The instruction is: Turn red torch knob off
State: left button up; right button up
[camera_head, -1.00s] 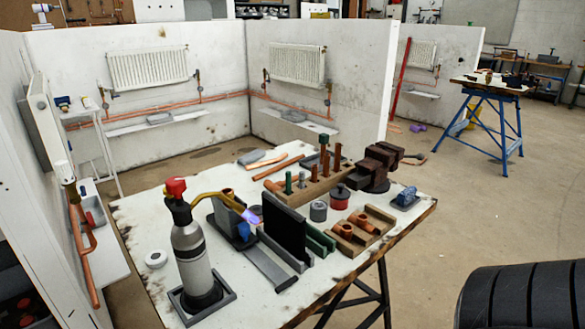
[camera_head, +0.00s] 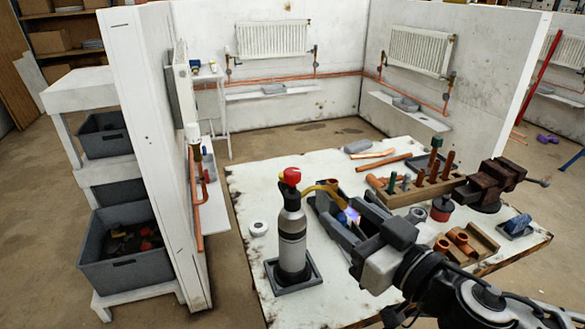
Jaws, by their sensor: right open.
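The torch is a grey gas bottle (camera_head: 292,235) standing upright in a dark square tray (camera_head: 268,278) on the white workbench. Its red knob (camera_head: 291,176) sits on top. A yellow-brown neck (camera_head: 320,187) reaches right from the head, and a bluish flame (camera_head: 351,214) shows at its end. My right gripper (camera_head: 352,224) comes in from the lower right and is open. It is to the right of the bottle and lower in the picture than the knob, close to the flame in the picture. It is apart from the knob. My left gripper is not in view.
A wooden rack (camera_head: 418,190) with pegs, a vise (camera_head: 490,185) and copper fittings (camera_head: 460,243) are on the bench's right side. A white roll (camera_head: 258,228) lies left of the bottle. A white partition (camera_head: 150,150) stands left of the bench. The bench's front left is clear.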

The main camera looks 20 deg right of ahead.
jog(key=w+b, duration=0.1)
jog(key=w, duration=0.1)
jog(key=b, duration=0.5)
send_near(295, 173)
jog(key=w, duration=0.3)
jog(key=x, duration=0.4)
jog(key=p+x, duration=0.1)
jog(key=x, duration=0.1)
jog(key=shift+w+a, duration=0.1)
jog(key=shift+a, duration=0.4)
jog(key=shift+w+a+f, duration=0.1)
jog(key=shift+w+a, duration=0.15)
jog(key=shift+w, duration=0.4)
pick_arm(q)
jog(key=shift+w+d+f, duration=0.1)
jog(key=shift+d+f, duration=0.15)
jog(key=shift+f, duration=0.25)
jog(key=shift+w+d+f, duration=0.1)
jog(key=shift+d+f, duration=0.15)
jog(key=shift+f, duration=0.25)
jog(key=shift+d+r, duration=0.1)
pick_arm(e)
jog(key=c, duration=0.9)
